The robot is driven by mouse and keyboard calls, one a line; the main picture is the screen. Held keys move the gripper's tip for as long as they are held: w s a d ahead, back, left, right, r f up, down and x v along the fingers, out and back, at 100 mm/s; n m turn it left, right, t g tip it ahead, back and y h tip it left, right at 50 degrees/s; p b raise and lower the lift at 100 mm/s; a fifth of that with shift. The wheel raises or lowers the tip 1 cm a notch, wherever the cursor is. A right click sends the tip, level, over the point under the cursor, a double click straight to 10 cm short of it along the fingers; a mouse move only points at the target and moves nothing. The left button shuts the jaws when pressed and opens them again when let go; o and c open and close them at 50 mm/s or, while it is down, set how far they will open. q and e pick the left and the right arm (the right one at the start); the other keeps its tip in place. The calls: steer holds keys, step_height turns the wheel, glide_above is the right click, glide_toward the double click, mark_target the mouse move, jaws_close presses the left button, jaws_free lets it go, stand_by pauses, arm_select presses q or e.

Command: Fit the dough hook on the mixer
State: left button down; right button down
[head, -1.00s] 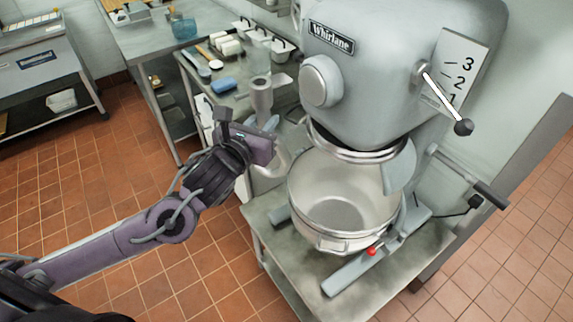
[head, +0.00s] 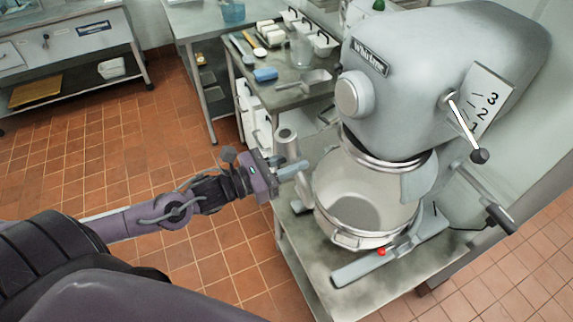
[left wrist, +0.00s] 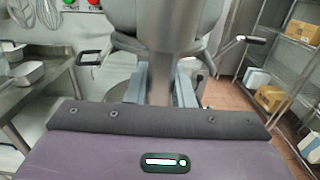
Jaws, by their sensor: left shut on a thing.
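The grey mixer (head: 440,75) stands on a metal stand, with its bowl (head: 340,235) below the head. My left gripper (head: 290,170) is left of the bowl, at about its rim in the picture. It is shut on a grey metal piece, apparently the dough hook (head: 286,142), whose thick round hub points up. The hook's lower part is hidden. In the left wrist view the hook's shaft (left wrist: 168,50) rises upright in front of the mixer. The hook is apart from the mixer head. The mixer's drive socket is hidden under the head. My right gripper is not in view.
The bowl looks empty. A speed lever (head: 479,155) and a side handle (head: 499,219) stick out on the mixer's right. A metal table (head: 285,92) with containers and a blue sponge (head: 265,74) stands behind. Tiled floor is clear at the left.

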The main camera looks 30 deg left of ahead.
arm_select(q)
steer(key=shift+w+d+f+b, duration=0.3)
steer(key=shift+w+d+b, duration=0.1)
steer(key=shift+w+b, duration=0.35)
steer(key=shift+t+h, duration=0.6)
steer(key=shift+t, duration=0.1)
steer(key=w+d+b, duration=0.2)
steer(key=b, duration=0.1)
steer(key=w+d+f+b, duration=0.1)
steer(key=w+b, duration=0.1)
steer(key=b, duration=0.2)
steer(key=shift+w+d+f, duration=0.1)
steer(key=shift+w+d, duration=0.1)
steer(key=shift+d, duration=0.15)
steer(key=shift+b, duration=0.3)
